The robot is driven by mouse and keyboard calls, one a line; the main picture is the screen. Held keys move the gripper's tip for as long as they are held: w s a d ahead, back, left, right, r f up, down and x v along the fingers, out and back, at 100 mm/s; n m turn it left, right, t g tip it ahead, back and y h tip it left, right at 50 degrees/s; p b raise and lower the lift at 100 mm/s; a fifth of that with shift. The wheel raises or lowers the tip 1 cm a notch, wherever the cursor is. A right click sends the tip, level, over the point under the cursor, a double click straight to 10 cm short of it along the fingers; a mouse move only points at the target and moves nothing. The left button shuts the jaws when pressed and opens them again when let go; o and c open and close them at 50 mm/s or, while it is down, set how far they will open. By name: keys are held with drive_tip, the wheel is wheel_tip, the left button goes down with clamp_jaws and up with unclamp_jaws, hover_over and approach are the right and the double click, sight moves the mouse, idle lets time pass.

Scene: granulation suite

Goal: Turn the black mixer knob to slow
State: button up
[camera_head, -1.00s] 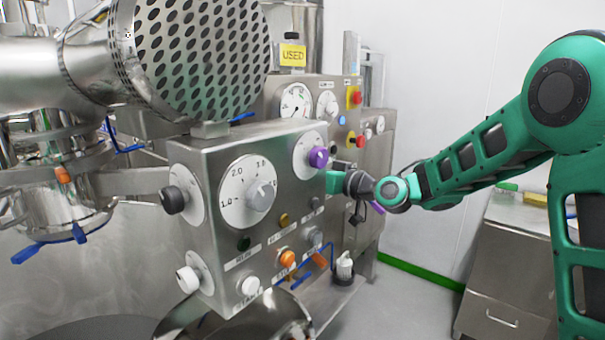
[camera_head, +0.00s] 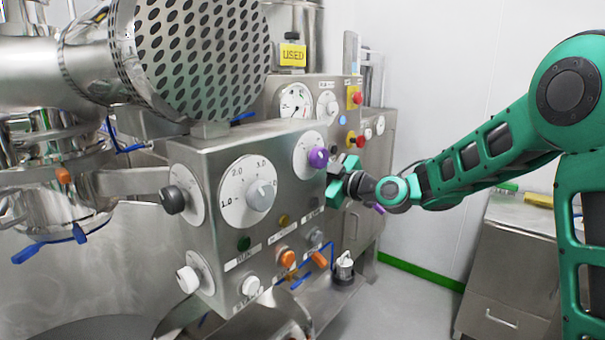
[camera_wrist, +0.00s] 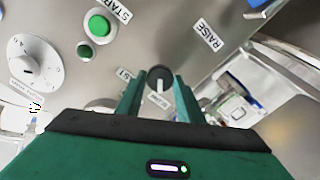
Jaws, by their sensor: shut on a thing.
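In the wrist view a black knob (camera_wrist: 160,77) with a pale pointer mark sits on the steel panel, between the two fingers of my gripper (camera_wrist: 158,88). The gripper is shut on this knob. A label ending in "ST" shows by the left finger, and another small label lies just below the knob, too small to read surely. In the head view my gripper (camera_head: 338,182) is at the right-hand side of the control box (camera_head: 225,150). The knob it holds is hidden there.
The wrist view shows a green button (camera_wrist: 98,23), a white dial (camera_wrist: 30,60) and a "RAISE" label (camera_wrist: 207,35). In the head view a purple knob (camera_head: 318,157) is close to my gripper, and an orange knob (camera_head: 287,258) is lower. A steel cabinet (camera_head: 510,265) stands at the right.

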drive_tip(key=shift+n, duration=0.4)
drive_tip(key=o, duration=1.1)
drive_tip(key=shift+f, duration=0.1)
drive_tip(key=shift+c, duration=0.2)
drive_tip(key=v, duration=1)
drive_tip(key=shift+d, duration=0.25)
drive_tip(key=shift+s, duration=0.2)
